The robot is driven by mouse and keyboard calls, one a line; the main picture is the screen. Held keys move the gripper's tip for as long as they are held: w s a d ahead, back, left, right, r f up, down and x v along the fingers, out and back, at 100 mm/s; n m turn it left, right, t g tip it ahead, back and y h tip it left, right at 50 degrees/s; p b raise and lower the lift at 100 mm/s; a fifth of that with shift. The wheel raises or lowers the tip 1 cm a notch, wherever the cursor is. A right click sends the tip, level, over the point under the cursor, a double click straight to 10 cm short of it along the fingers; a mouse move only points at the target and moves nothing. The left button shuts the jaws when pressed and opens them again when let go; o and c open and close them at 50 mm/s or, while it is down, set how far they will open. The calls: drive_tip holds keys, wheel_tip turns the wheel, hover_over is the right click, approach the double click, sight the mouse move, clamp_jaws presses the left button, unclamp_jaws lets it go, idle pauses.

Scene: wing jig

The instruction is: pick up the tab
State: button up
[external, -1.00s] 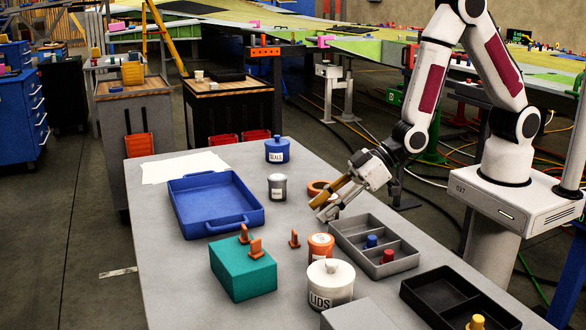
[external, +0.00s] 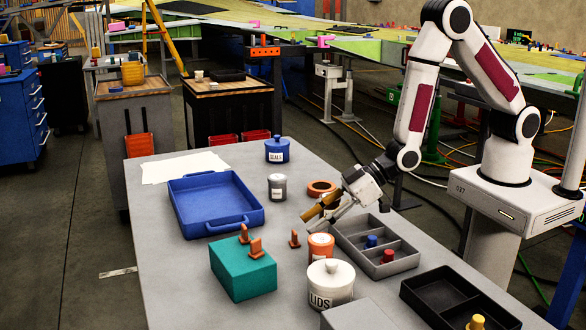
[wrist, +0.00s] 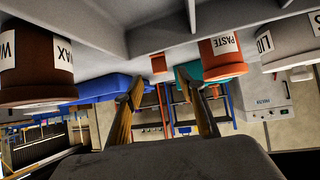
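A small orange tab (external: 294,238) stands on the grey table, left of the orange jar. Two more orange tabs (external: 244,234) (external: 256,248) are on the teal box (external: 243,269). My gripper (external: 312,220) is tilted down to the left, a little above the table and just right of the standing tab, not touching it. Its two fingers are apart with nothing held. In the wrist view my gripper (wrist: 158,85) shows upside down, with a small orange piece (wrist: 158,63), seemingly the standing tab, beyond and between the fingertips.
The orange paste jar (external: 320,247) is close below my gripper; the white lids jar (external: 330,282) is nearer the front. A grey divided tray (external: 349,237) is at right, an orange-brown wax pot (external: 322,188) behind. The blue tray (external: 181,215) is at left.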

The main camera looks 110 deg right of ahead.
sight(296, 233)
drive_tip(key=shift+w+d+f, duration=0.1)
drive_tip(key=shift+w+f, duration=0.25)
drive_tip(key=shift+w, duration=0.15)
drive_tip(key=shift+w, duration=0.1)
drive_tip(key=shift+x, duration=2.5)
drive_tip(key=shift+f, duration=0.15)
clamp_jaws()
